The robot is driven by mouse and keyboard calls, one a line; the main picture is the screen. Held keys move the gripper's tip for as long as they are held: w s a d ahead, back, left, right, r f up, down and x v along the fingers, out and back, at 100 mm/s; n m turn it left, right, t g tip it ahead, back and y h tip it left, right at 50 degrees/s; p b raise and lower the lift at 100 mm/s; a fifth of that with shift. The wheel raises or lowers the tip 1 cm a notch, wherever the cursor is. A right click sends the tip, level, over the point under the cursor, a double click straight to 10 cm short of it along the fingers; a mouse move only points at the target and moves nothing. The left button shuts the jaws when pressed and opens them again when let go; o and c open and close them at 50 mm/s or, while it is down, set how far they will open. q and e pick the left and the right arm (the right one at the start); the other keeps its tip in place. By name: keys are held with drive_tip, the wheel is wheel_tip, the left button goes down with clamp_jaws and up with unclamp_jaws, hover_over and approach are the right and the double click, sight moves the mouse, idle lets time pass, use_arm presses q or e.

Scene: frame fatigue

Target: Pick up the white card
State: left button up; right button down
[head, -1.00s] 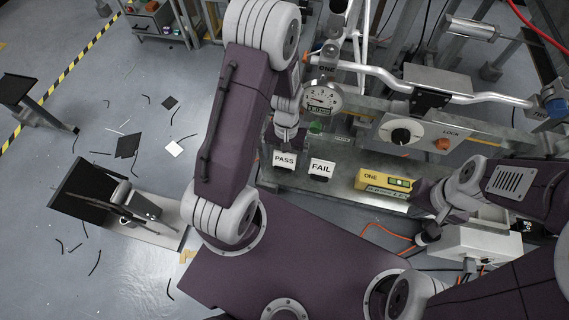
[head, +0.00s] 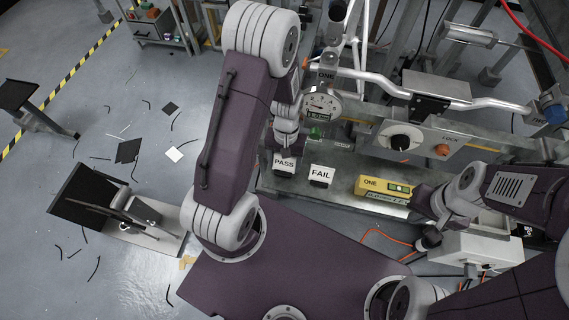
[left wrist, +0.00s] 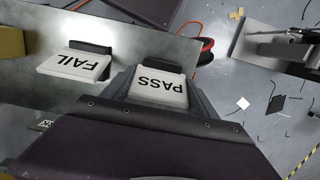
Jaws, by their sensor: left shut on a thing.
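The white card marked PASS (head: 284,163) is at the left end of the metal bench, below my left gripper (head: 285,149). In the left wrist view the PASS card (left wrist: 158,88) sits between the dark fingers, which are shut on it. Its lettering faces the camera, upside down there. Whether its lower edge touches the bench is hard to tell. A second white card marked FAIL (head: 321,175) stands apart to the right on a dark holder; it also shows in the left wrist view (left wrist: 76,66). My right gripper (head: 429,236) is near the bench's right end, its fingers unclear.
A yellow box marked ONE (head: 383,189) lies on the bench (head: 338,191) right of FAIL. A round gauge (head: 321,106) stands behind the cards. A white box (head: 478,246) with orange cables is at the right. Small dark and white pieces litter the floor at left.

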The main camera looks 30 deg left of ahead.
use_arm(q)
drive_tip(key=r, duration=0.1)
drive_tip(key=d+r, duration=0.1)
drive_tip(key=r+p, duration=0.1)
drive_tip(key=shift+w+d+r, duration=0.1)
drive_tip(key=shift+d+r, duration=0.15)
drive_tip(key=shift+r, duration=0.1)
drive_tip(key=d+r+p, duration=0.2)
drive_tip(key=d+r, duration=0.3)
drive_tip(key=d, duration=0.5)
drive_tip(key=shift+w+r, duration=0.3)
drive_tip(key=shift+r, duration=0.05)
wheel_tip(320, 180, up, 12)
drive_tip(key=m+p, duration=0.3)
drive_tip(key=p, duration=0.7)
hover_over(289, 165)
drive_tip(key=w, duration=0.5)
drive_tip(key=shift+s+a+r, duration=0.2)
drive_tip(key=shift+s, duration=0.05)
